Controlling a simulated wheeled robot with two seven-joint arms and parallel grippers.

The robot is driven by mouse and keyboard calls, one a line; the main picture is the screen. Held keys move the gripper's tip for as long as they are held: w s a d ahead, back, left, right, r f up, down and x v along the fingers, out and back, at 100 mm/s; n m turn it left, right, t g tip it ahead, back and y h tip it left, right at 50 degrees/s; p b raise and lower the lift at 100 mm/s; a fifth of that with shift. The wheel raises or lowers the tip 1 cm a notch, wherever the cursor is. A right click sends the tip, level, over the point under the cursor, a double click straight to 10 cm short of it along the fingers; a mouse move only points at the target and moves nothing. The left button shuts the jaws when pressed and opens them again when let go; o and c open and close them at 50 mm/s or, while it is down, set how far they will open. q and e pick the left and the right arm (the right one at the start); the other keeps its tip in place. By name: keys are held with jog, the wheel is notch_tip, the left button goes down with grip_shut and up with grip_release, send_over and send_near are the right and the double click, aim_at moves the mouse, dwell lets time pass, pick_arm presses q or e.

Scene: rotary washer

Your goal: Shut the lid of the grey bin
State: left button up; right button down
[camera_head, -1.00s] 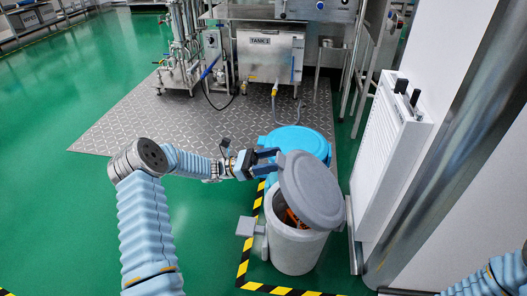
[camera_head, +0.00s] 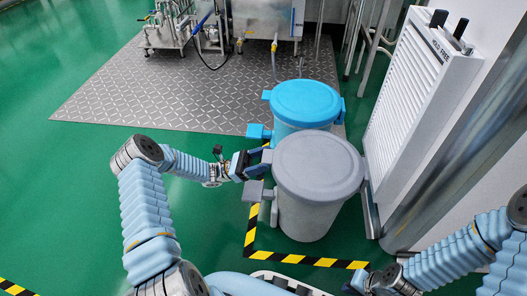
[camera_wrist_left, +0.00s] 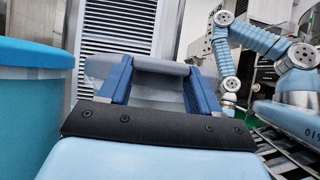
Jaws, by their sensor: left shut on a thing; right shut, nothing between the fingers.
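The grey bin (camera_head: 308,216) stands upright in front of the blue bin. Its round grey lid (camera_head: 318,168) lies flat over the mouth and looks closed, hiding the inside. My left gripper (camera_head: 262,160) is at the lid's left edge, with its fingers closed on the lid's edge. In the left wrist view, a grey part of the lid (camera_wrist_left: 158,68) shows between the two blue fingers. The exact contact is hard to see. My right gripper (camera_head: 364,281) is at the bottom edge of the head view, shut and empty, apart from the bin.
The blue bin (camera_head: 304,104) with its lid on stands just behind. A white louvred unit (camera_head: 418,85) and a column stand close on the right. Yellow-black floor tape (camera_head: 300,259) runs around the bins. Green floor is free on the left.

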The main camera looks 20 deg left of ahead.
pick_arm(q)
jog(key=shift+d+f, duration=0.2)
jog(key=shift+f, duration=0.55)
jog(key=shift+s, duration=0.1)
jog(key=o, duration=1.2)
jog(key=shift+f, duration=0.15)
jog(key=o, duration=0.3)
jog(key=shift+a, duration=0.1)
jog(key=shift+r, duration=0.25)
jog(key=shift+a, duration=0.1)
jog(key=b+v, duration=0.1)
jog(key=v, duration=1.2)
jog(key=shift+a+f, duration=0.25)
jog(key=shift+a, duration=0.05)
